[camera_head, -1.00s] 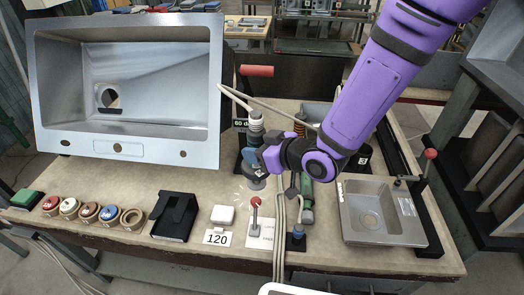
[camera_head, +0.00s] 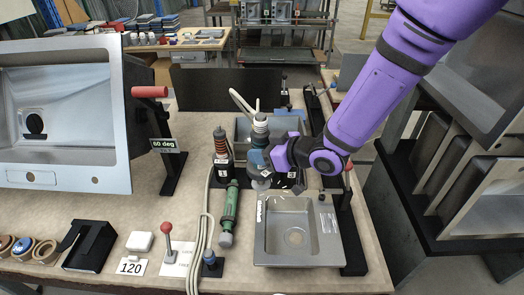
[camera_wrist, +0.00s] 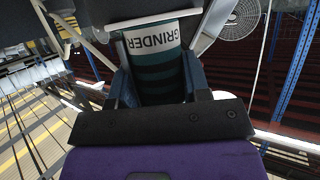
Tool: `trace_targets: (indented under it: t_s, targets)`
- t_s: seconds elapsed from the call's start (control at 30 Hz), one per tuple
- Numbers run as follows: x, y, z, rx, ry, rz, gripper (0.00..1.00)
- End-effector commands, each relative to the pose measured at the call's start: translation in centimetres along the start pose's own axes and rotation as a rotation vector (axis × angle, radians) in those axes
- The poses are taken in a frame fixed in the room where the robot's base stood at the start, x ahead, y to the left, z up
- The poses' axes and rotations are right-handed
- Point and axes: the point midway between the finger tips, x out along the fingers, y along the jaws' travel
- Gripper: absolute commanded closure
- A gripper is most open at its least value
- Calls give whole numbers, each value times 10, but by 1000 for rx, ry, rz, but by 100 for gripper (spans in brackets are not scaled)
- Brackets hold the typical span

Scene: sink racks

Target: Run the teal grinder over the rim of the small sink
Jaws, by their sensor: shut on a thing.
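My gripper (camera_head: 278,157) is shut on the teal grinder (camera_head: 260,140), which stands upright with its cable at the top and its disc (camera_head: 261,184) at the bottom. In the wrist view the grinder's teal body and white GRINDER label (camera_wrist: 152,40) sit between my jaws. The small sink (camera_head: 260,250) lies in a fixture at the front right of the table. The disc is near the sink's far left corner. I cannot tell whether it touches the rim.
A green tool (camera_head: 229,215) lies left of the small sink, with cables (camera_head: 205,215) beside it. A large tilted sink (camera_head: 120,125) stands at left. A red-handled clamp (camera_head: 347,180) stands at the sink's right. Another grey sink (camera_head: 243,128) is behind the grinder.

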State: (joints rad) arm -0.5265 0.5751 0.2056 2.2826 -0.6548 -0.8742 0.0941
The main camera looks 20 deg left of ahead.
Motion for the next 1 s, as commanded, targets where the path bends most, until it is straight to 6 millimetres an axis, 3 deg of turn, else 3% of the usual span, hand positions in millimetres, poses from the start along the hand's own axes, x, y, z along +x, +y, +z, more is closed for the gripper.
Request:
trace_targets:
  t_s: [0.43, 1.0]
  targets:
    - [1, 0, 0, 0, 2, 0, 94]
    - [18, 0, 43, 1, 2, 0, 94]
